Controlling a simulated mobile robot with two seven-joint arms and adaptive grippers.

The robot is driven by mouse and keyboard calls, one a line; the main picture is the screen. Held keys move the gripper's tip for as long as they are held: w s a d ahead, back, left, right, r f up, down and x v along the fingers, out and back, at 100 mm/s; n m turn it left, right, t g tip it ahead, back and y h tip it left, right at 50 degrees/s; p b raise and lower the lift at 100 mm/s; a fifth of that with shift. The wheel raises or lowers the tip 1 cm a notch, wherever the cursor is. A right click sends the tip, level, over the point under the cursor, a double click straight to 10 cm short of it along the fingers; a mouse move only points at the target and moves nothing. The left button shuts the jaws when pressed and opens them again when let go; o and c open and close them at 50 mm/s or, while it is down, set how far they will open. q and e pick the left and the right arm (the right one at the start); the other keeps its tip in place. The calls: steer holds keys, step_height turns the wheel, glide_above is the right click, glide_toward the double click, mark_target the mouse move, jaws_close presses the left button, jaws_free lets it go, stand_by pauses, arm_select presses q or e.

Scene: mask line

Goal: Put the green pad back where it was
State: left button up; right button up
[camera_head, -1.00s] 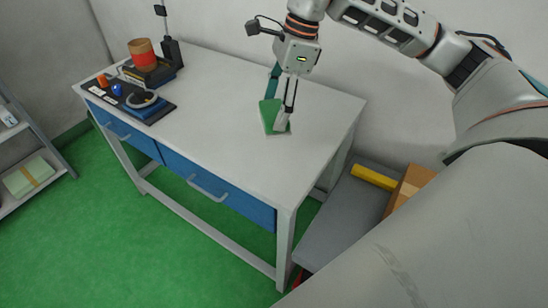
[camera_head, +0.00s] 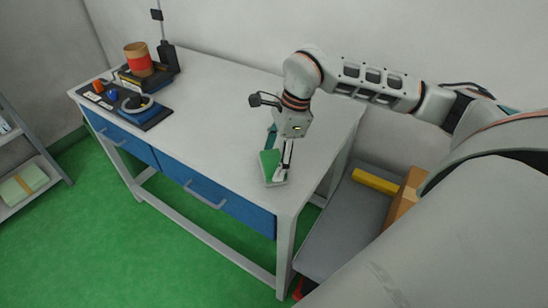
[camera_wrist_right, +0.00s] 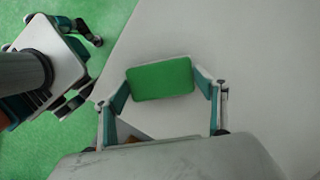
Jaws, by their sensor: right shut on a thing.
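The green pad (camera_head: 268,163) is a small block with a green top and a pale lower edge. It is at the near right part of the white table (camera_head: 220,135), close to its front edge. My right gripper (camera_head: 277,166) is shut on the pad from above, with one finger on each side. In the right wrist view the pad (camera_wrist_right: 160,77) sits level between the two fingertips (camera_wrist_right: 165,86). I cannot tell whether the pad touches the tabletop.
A dark tray (camera_head: 151,118) with small parts stands at the table's left end, near a red-and-tan roll (camera_head: 138,58). The middle of the tabletop is clear.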

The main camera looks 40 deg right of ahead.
steer(key=shift+f, duration=0.15)
steer(key=o, duration=1)
steer(key=shift+o, duration=0.2)
steer(key=shift+d+r, duration=0.1)
steer(key=shift+r, duration=0.25)
steer(key=p+v, duration=0.1)
steer(key=v, duration=1)
steer(key=shift+r, duration=0.25)
steer(key=shift+s, duration=0.1)
